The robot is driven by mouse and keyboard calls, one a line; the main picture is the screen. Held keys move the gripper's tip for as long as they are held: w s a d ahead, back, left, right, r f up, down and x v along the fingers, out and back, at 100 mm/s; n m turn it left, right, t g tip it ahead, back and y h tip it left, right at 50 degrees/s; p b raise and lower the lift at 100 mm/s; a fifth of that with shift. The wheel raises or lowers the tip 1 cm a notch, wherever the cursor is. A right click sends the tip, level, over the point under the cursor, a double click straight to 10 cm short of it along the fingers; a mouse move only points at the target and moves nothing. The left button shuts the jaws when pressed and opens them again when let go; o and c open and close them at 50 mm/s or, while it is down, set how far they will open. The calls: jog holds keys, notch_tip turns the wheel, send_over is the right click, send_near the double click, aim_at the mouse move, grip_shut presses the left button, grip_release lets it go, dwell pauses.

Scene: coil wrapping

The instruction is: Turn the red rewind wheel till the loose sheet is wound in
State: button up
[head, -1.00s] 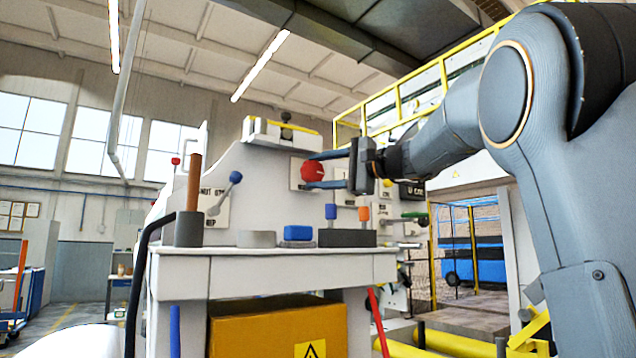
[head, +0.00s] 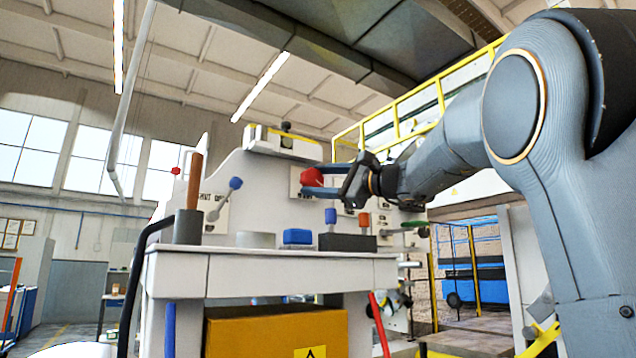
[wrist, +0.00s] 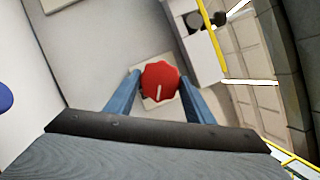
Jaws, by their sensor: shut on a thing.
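The red rewind wheel (head: 312,178) is a small lobed knob on a pale plate on the upright face of the white machine (head: 262,190). In the wrist view the wheel (wrist: 160,82) shows a white pointer line running down from its middle, slightly tilted. My gripper (head: 318,180) reaches it from the right, its two blue fingers on either side of the wheel and shut on it. The fingers also show in the wrist view (wrist: 161,88), left and right of the wheel. I cannot make out a loose sheet.
A shelf (head: 270,252) below the wheel holds a blue block (head: 297,237), a dark tray (head: 347,242) with handled tools, and a grey cup (head: 188,227) with a brown rod. A lever with a blue knob (head: 236,183) stands left of the wheel.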

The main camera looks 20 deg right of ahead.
jog(key=o, duration=1)
jog(key=b+v, duration=0.1)
jog(key=v, duration=0.7)
jog(key=shift+b, duration=0.3)
jog(key=shift+a, duration=0.15)
